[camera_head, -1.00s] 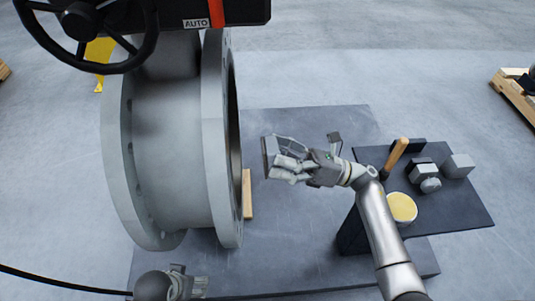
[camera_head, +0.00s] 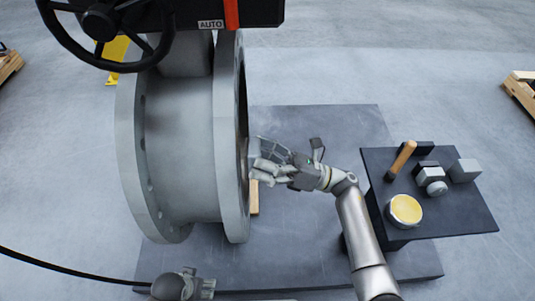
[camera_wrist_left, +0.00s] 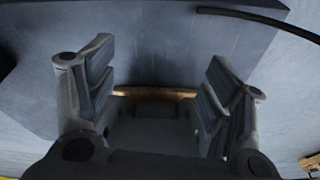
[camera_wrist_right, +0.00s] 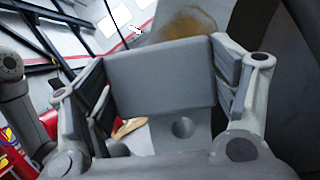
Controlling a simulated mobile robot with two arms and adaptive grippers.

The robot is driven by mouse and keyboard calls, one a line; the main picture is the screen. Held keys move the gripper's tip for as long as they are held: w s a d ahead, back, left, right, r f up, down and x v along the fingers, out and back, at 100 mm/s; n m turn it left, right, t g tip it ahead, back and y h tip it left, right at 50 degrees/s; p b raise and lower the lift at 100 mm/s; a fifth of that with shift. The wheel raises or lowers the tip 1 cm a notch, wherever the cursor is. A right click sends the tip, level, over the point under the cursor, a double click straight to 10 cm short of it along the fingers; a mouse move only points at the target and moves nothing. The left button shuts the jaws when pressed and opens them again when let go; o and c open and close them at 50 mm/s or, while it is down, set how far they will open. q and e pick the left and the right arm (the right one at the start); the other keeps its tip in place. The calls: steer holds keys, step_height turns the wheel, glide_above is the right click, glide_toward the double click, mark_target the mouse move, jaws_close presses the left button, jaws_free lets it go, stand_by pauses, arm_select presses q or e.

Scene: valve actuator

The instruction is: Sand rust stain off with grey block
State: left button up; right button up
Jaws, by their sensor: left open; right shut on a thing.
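My right gripper (camera_head: 262,165) is shut on a grey block (camera_wrist_right: 160,75), which spans the gap between its fingers in the right wrist view. In the head view this gripper is just right of the grey flanged valve body (camera_head: 232,130), close to its open bore; whether anything touches is unclear. The brown rust stain (camera_wrist_right: 190,24) shows in the right wrist view on a grey surface just beyond the block's far edge. The stain is hidden in the head view. My left gripper (camera_head: 203,287) is open and empty low in the head view, and its spread fingers show in the left wrist view (camera_wrist_left: 155,85).
A dark side table (camera_head: 455,215) at right holds a wooden-handled tool (camera_head: 403,158), a yellow-topped tin (camera_head: 404,209) and grey blocks (camera_head: 465,170). A black handwheel (camera_head: 100,25) overhangs at upper left. A wooden strip (camera_head: 254,198) lies beside the flange. A black cable (camera_head: 70,268) crosses lower left.

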steer(key=shift+a, duration=0.2)
stand_by(0.6)
steer(key=shift+a, duration=0.25)
arm_select(q)
steer(key=shift+w+d+r, duration=0.1)
steer(key=shift+w+r, duration=0.1)
steer(key=shift+r, duration=0.25)
arm_select(e)
steer(key=shift+a, duration=0.1)
arm_select(q)
steer(key=shift+s+r, duration=0.1)
steer(key=shift+r, duration=0.15)
arm_select(e)
steer(key=shift+a, duration=0.3)
